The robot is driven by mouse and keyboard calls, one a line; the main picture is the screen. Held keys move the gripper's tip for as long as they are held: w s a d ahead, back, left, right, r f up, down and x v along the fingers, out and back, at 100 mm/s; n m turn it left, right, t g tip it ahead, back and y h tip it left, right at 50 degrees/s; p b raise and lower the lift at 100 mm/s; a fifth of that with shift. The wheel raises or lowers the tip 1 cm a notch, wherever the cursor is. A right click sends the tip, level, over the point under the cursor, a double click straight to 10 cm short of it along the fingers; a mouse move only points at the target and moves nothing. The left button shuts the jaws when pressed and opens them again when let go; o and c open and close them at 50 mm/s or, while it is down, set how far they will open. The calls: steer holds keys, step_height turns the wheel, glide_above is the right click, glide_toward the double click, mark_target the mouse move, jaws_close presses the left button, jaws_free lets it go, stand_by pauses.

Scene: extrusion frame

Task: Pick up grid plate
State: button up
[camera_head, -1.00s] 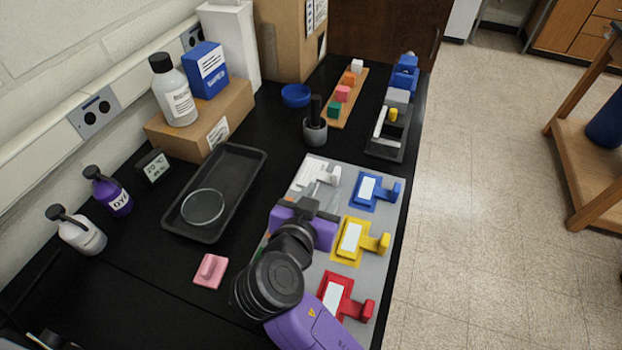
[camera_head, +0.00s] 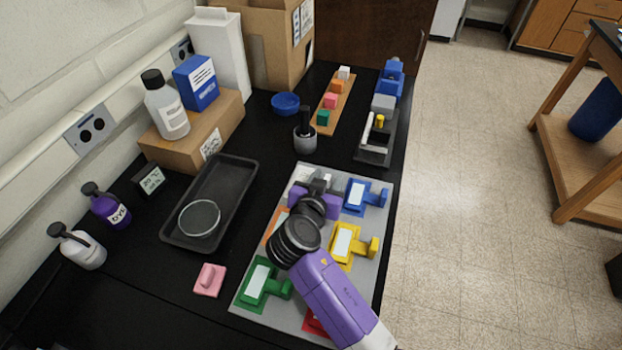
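No piece is clearly recognisable as the grid plate. A light grey board (camera_head: 377,232) on the black bench carries several coloured plates with raised handles: blue (camera_head: 356,196), yellow (camera_head: 343,242), green (camera_head: 258,281), orange (camera_head: 273,226) and red (camera_head: 314,323). A whitish plate (camera_head: 303,173) with a pale grey handle lies at the board's back left. My gripper (camera_head: 321,183) is over the back of the board, right by this whitish plate and left of the blue one. My wrist and purple arm hide its fingertips, part of the orange plate and most of the red one.
A black tray (camera_head: 240,177) holding a round clear dish (camera_head: 199,218) is left of the board. A pink block (camera_head: 209,280) lies in front of the tray. A dark pestle in a grey mortar (camera_head: 305,138) stands behind the board. The floor right of the bench is open.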

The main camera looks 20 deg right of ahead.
steer(key=shift+c, duration=0.4)
jaws_close()
